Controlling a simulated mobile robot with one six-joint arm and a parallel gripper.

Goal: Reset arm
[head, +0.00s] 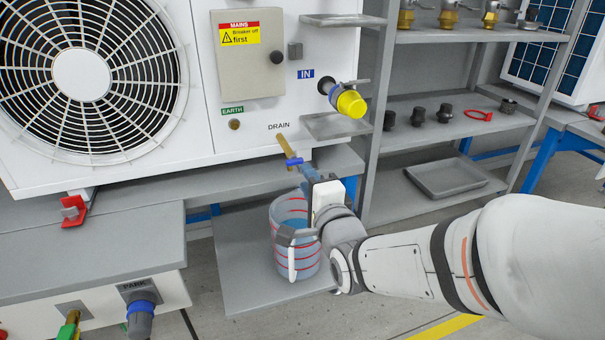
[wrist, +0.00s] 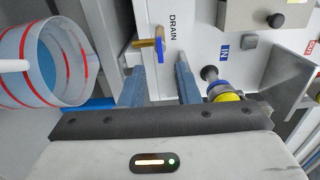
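My gripper (head: 308,178) is at the DRAIN tap, above and beside the jug. In the wrist view my gripper (wrist: 160,72) has its two blue-grey fingers apart with nothing between them. The brass drain tap (head: 285,146) with its blue handle sticks out of the white unit. In the wrist view the tap (wrist: 158,42) lies just beyond the fingertips, and no contact shows. A clear jug (head: 291,207) with red bands and bluish liquid stands upright on a low grey shelf, partly hidden by my wrist; the jug (wrist: 45,62) fills the left of the wrist view.
A yellow-capped IN valve (head: 350,102) and a grey MAINS box (head: 247,52) are on the unit's front. A grey rack (head: 440,130) with fittings stands at the right. A bench with a PARK fitting (head: 140,310) is at the lower left. Open floor lies at the lower right.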

